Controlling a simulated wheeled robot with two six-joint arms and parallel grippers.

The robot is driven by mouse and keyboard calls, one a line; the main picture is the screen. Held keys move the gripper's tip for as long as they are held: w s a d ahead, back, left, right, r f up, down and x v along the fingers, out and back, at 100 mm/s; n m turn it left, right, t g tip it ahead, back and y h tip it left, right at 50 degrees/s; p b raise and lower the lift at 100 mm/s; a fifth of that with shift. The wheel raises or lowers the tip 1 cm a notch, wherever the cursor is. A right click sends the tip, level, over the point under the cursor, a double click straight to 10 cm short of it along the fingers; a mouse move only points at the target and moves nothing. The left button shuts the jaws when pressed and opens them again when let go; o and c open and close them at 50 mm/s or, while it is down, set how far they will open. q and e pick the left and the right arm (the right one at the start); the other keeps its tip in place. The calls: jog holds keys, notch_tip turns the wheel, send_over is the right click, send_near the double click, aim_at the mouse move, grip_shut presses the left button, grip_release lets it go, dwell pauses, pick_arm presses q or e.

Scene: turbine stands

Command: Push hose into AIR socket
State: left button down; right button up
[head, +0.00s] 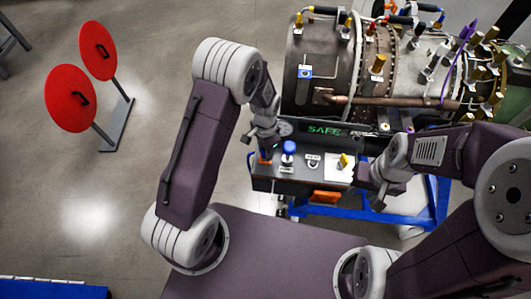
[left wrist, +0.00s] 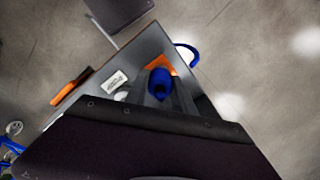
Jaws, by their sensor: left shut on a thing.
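My left gripper (head: 274,146) is over the left part of the dark socket panel (head: 270,183). In the left wrist view, a blue hose end (left wrist: 160,82) lies between its dark fingers, and the gripper is shut on it. A blue loop (left wrist: 188,53) shows at the panel's edge. In the head view a blue round piece (head: 288,147) stands on the panel just right of the gripper, above a white label. A round socket with a label (head: 313,161) is to its right; the lettering is too small to read surely. My right gripper (head: 380,187) is beside the panel's right end; its fingers are unclear.
A turbine (head: 325,70) with a green "SAFE" display stands behind the panel. A yellow-tipped part (head: 343,160) is on the panel's right, and an orange part (head: 325,196) at its front. Two red discs (head: 70,98) stand at left. Floor between is clear.

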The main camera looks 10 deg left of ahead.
pick_arm(q)
jog(key=shift+r, duration=0.3)
jog(key=shift+r+p, duration=0.3)
jog(key=shift+p, duration=0.2)
jog(key=shift+r+p, duration=1.25)
jog(key=shift+r, duration=0.25)
notch_tip(320, 180, up, 24)
jog(key=p, duration=1.2)
jog(key=shift+r+p, duration=0.15)
jog(key=shift+p, duration=0.2)
